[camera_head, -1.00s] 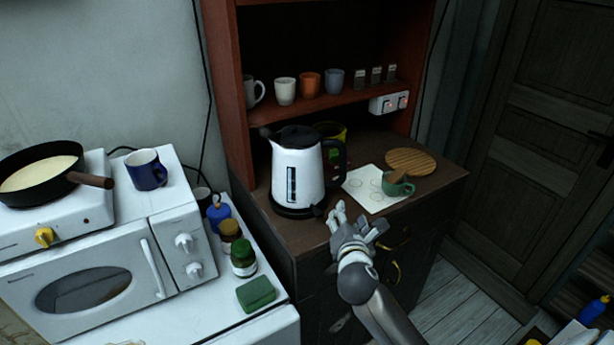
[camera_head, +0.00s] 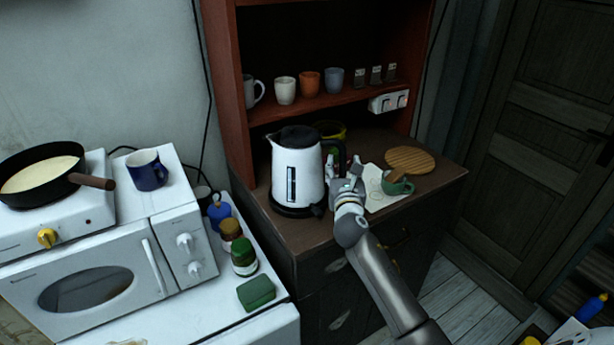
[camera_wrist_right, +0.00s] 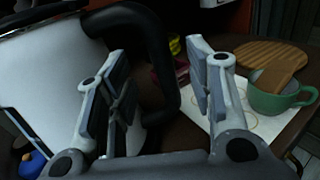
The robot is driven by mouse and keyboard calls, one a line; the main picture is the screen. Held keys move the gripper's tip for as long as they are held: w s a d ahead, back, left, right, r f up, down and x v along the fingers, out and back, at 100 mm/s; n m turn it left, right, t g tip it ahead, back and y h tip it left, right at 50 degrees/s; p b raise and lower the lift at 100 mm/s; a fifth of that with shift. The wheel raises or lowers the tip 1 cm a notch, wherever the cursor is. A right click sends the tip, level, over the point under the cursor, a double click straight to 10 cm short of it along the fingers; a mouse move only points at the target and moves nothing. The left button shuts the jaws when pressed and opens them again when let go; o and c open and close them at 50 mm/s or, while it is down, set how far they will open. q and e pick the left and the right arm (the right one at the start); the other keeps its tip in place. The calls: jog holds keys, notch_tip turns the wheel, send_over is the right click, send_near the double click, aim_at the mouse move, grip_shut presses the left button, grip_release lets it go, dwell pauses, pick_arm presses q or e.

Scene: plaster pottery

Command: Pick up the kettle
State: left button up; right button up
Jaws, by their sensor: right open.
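The white kettle (camera_head: 297,172) with a black lid and black base stands upright on the dark cabinet top. Its black handle (camera_wrist_right: 158,62) is on its right side. My right gripper (camera_head: 345,172) is at the handle side of the kettle. In the right wrist view the gripper (camera_wrist_right: 160,85) is open, with the lower part of the handle showing between its two fingers. The fingers are not closed on it. The kettle body (camera_wrist_right: 50,75) shows behind the left finger. My left gripper is not in view.
A green cup (camera_head: 398,186), a paper sheet (camera_head: 376,200) and a round wooden board (camera_head: 411,159) lie right of the gripper. A yellow container (camera_head: 331,130) stands behind the kettle. A shelf with cups (camera_head: 285,91) is above. A microwave (camera_head: 95,280) stands left.

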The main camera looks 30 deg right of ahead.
aim_at(343, 160)
jog(key=shift+p+x, duration=0.45)
jog(key=shift+x, duration=1.95)
jog(key=shift+r, duration=0.15)
